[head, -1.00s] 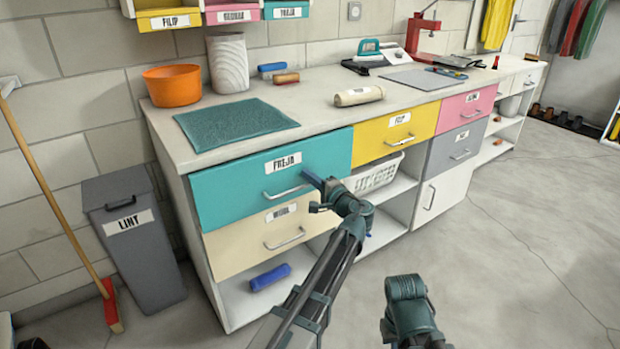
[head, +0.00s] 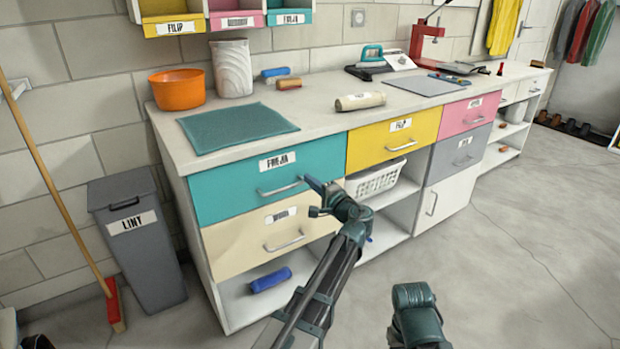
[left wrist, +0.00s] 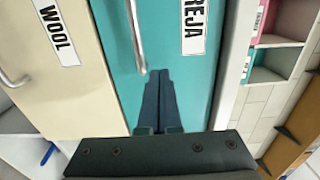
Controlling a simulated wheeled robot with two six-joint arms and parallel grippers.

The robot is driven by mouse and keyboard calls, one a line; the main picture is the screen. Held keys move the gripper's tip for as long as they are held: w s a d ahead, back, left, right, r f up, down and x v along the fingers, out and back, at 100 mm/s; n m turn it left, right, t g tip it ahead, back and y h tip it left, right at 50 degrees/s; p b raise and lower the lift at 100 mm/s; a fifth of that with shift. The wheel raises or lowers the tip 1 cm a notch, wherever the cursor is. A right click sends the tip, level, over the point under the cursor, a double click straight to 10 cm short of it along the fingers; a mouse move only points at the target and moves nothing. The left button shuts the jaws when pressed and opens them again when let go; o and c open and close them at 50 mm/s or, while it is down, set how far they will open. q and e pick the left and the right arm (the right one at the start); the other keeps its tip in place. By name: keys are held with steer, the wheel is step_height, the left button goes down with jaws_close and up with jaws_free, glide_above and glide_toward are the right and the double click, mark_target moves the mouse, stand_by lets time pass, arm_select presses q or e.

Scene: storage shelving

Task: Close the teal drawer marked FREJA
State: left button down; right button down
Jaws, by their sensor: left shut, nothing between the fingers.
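The teal drawer marked FREJA (head: 235,190) is at the upper left of the cabinet in the head view. Its front looks about flush with the yellow drawer beside it; a small gap cannot be ruled out. Its bar handle (head: 280,189) is below the label. My left gripper (head: 308,180) is shut and empty, its tips at the teal front just right of the handle. In the left wrist view the shut fingers (left wrist: 160,75) point at the teal front (left wrist: 180,90) beside the handle's end; contact cannot be told for sure.
A cream drawer marked WOOL (head: 265,232) is below, with an open shelf holding a blue roll (head: 270,279). A yellow drawer (head: 380,146) and a white basket (head: 374,180) are to the right. A grey LINT bin (head: 140,255) stands left. The floor at right is clear.

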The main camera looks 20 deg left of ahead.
arm_select(q)
steer(key=v, duration=1)
steer(key=s+a+f+n+g+h, duration=0.2)
steer(key=s+f+n+g+h, duration=0.15)
steer(key=s+f, duration=0.45)
steer(key=s+a+f+n+g+h, duration=0.25)
steer(key=s+f+g+h, duration=0.3)
steer(key=f, duration=0.55)
steer(key=s+d+f+m+g+h, duration=0.2)
steer(key=s+d+f+h, duration=0.15)
steer(key=s+d, duration=1.2)
step_height(320, 180, up, 36)
steer(key=w+d+p, duration=0.2)
steer(key=p, duration=3.3)
steer(key=shift+f, duration=0.15)
